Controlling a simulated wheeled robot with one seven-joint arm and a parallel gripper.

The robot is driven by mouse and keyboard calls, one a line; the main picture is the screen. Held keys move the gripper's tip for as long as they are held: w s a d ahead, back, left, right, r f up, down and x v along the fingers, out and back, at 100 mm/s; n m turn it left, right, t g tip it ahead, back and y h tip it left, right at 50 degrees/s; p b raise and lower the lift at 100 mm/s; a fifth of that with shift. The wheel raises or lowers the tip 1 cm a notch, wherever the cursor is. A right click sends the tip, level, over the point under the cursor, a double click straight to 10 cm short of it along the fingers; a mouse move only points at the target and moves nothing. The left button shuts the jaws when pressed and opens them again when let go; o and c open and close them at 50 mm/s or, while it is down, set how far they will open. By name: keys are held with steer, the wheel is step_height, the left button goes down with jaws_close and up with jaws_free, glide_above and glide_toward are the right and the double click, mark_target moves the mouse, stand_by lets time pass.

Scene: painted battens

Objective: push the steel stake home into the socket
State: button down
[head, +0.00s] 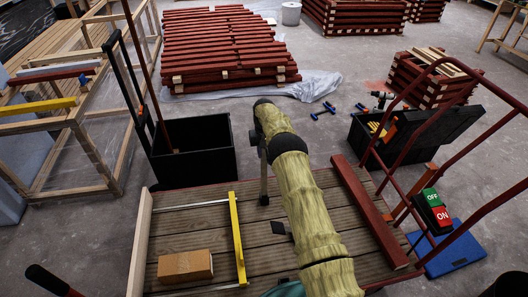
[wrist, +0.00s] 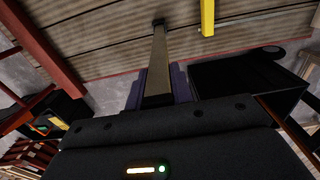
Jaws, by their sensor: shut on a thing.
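The steel stake (head: 264,172) is a narrow grey bar standing roughly upright over the wooden deck. Its lower end meets a small dark fitting (head: 264,200), which looks like the socket. How deep the stake sits in it cannot be told. In the wrist view the stake (wrist: 157,65) runs straight away from my gripper (wrist: 160,86) to the dark fitting (wrist: 158,22). The purple-grey fingers are shut on the stake, one on each side. In the head view my arm hides most of the gripper and the stake's top.
A yellow batten (head: 237,240) and a wooden block (head: 185,266) lie left on the deck (head: 215,210). A dark red beam (head: 368,215) lies right. A black bin (head: 195,150) stands behind left, an open black toolbox (head: 420,133) behind right. Red rails rise at right.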

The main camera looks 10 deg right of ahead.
steer(key=shift+f+b, duration=1.05)
steer(key=shift+f, duration=0.3)
steer(key=c, duration=1.1)
jaws_free()
steer(key=shift+c, duration=0.2)
steer(key=shift+f, duration=0.1)
step_height(320, 180, up, 17)
steer(key=p, duration=0.3)
steer(key=shift+f, duration=0.2)
steer(key=shift+r, duration=0.45)
